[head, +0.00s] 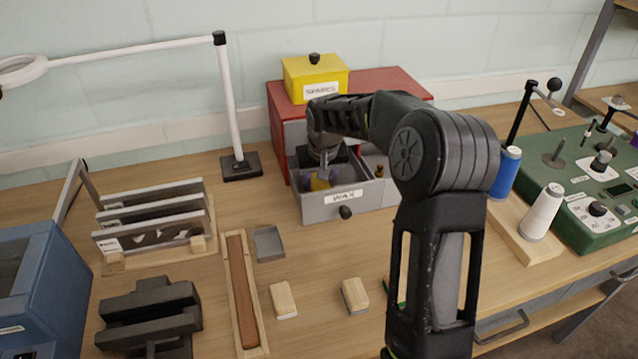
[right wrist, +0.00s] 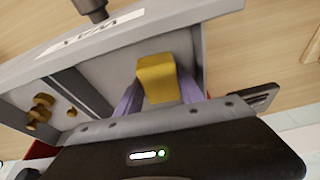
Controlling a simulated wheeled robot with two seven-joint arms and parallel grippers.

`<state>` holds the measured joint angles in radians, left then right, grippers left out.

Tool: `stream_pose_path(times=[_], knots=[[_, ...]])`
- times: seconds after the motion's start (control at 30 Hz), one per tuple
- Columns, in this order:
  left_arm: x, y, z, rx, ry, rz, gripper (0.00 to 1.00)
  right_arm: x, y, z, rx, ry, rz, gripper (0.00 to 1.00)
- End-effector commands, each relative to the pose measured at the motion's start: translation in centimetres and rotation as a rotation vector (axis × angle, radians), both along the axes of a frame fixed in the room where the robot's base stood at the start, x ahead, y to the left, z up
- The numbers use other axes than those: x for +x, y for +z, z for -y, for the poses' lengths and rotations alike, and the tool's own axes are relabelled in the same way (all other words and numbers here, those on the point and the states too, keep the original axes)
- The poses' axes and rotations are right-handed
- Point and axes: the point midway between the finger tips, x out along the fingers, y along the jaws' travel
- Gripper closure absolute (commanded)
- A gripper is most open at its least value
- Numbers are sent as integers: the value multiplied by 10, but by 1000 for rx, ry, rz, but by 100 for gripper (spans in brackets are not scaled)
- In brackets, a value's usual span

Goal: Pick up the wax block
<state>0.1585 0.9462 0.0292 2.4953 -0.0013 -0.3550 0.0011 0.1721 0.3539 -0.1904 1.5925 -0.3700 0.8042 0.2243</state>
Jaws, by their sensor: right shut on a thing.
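The yellow wax block (right wrist: 157,78) is between the two purple fingers of my right gripper (right wrist: 160,92), which is shut on it. In the head view the right gripper (head: 322,181) reaches down into the open grey drawer labelled WAX (head: 313,209). Only a little of the yellow block (head: 317,184) shows there, low inside the drawer walls. Whether the block touches the drawer floor cannot be told. My left gripper is not in view.
Small brown pieces (right wrist: 40,108) lie in the neighbouring compartment. A red cabinet (head: 400,82) with a yellow box (head: 316,80) stands behind the drawer. A lamp post (head: 232,105) stands left. Wooden blocks (head: 284,299) lie in front; blue and white spools (head: 542,212) stand right.

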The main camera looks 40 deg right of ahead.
Motion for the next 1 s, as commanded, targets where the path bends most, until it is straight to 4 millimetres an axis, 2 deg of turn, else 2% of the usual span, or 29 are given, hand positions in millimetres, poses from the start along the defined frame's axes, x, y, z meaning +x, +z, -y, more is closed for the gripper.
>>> stream_pose_path(times=[0.07,0.17,0.37,0.4,0.7,0.9,1.0], knots=[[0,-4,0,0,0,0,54,1,5,0,-1,0,4,99],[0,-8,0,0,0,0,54,-8,6,-3,0,0,2,99],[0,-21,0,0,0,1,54,-40,5,-14,0,1,4,99],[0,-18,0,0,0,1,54,-37,19,-13,-2,0,8,99],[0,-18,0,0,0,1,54,-36,88,-13,-1,1,7,99],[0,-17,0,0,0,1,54,-37,124,-13,-1,-1,5,99],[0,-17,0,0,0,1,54,-37,136,-13,0,0,3,99]])
